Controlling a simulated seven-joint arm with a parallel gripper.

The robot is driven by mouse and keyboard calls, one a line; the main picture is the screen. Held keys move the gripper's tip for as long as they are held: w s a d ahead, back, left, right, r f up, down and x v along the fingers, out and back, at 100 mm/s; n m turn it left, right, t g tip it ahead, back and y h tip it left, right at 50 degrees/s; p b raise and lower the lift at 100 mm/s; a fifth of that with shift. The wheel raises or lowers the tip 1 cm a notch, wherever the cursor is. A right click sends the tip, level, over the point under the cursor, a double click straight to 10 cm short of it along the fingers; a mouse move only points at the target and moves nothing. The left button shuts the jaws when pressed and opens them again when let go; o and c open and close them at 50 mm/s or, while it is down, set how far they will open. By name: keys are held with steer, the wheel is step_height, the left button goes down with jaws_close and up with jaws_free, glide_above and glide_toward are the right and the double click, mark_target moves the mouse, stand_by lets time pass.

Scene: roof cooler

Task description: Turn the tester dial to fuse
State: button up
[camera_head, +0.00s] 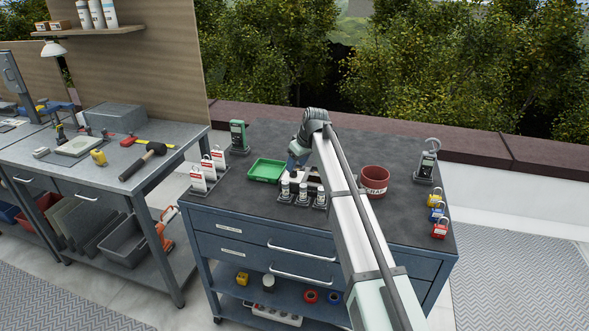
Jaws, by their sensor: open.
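A green handheld meter (238,136) with a dark face stands upright at the back left of the dark cabinet top. A dark clamp-type meter (427,165) with a pale screen stands in a holder at the right. Which of them is the tester I cannot tell, and no dial or its setting is readable at this size. My gripper (292,165) points down over the middle of the top, just right of the green tray and behind the white cylinders. It is apart from both meters. It is open; its fingertips are small and partly hidden, and I see nothing held.
A green tray (265,171), white cylinders in holders (302,190), red-and-white tags (198,180), a red SCRAP bin (374,181) and coloured padlocks (438,229) stand on the cabinet top (240,205). A tool bench (150,182) is at left. My arm crosses the right middle.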

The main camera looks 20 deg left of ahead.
steer(key=shift+x, duration=1.65)
jaws_close()
steer(key=shift+s+m, duration=0.1)
steer(key=shift+m, duration=0.3)
steer(key=m+t, duration=0.1)
steer(key=m, duration=0.1)
steer(key=shift+m+h, duration=0.3)
steer(key=shift+h, duration=0.1)
steer(key=shift+s+a+m+t+h, duration=0.15)
steer(key=shift+m+h, duration=0.25)
steer(key=shift+m, duration=0.7)
steer(key=shift+w+m+t+h, duration=0.1)
steer(key=shift+m+t+h, duration=0.25)
steer(key=shift+m, duration=0.75)
